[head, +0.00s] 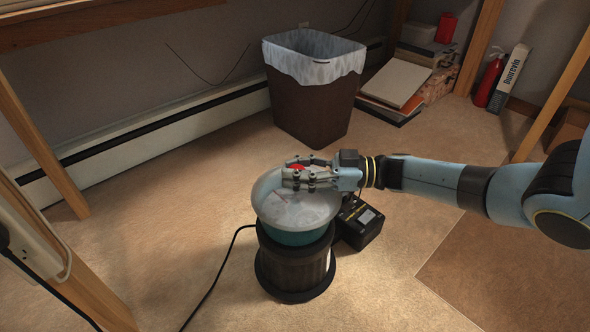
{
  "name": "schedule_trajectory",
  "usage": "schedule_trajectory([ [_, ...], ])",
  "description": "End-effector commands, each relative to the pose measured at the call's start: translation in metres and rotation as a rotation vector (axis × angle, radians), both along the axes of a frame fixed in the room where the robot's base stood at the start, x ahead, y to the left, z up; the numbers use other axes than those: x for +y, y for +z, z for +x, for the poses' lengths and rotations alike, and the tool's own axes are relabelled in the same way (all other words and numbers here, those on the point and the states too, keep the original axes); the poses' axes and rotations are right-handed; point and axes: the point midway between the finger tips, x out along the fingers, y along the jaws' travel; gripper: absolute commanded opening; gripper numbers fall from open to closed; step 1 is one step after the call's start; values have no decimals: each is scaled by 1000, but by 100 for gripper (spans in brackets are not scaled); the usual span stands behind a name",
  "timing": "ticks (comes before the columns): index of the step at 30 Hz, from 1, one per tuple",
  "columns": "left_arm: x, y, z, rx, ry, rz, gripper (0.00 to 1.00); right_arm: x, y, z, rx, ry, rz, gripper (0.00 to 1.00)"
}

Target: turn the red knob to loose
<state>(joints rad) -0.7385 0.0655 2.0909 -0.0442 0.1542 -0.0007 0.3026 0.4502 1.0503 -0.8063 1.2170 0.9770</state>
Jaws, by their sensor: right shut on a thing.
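The red knob (297,167) shows as a small red patch between the fingers of my right gripper (290,174). The gripper is shut on it, and the fingers hide most of the knob. The knob is over the far part of a round, pale, translucent dish (300,212). The dish sits on a black cylindrical stand (292,262) with a teal band beneath the dish. Any marking for loose is not readable. My right arm comes in from the right. My left gripper is not in view.
A black box (359,223) with a small screen stands right of the stand. A black cable (222,265) runs along the floor at left. A lined bin (312,100), books (395,85) and a red extinguisher (488,80) stand behind. Wooden legs (40,140) frame the left side.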

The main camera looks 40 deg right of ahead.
Motion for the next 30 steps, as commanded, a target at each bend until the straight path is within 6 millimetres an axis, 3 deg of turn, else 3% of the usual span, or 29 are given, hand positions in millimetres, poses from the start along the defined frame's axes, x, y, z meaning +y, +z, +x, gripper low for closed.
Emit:
schedule_trajectory([
  [8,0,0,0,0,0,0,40,-1,-2,-2,6,0,-3,0],
  [9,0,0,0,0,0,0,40,-1,-2,-2,6,0,-3,29],
  [15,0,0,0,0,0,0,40,-1,-2,-1,4,0,-2,55],
  [25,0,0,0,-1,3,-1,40,-2,-1,-2,2,0,-1,57],
  [30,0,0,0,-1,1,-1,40,-21,-2,-17,5,0,-4,57],
])
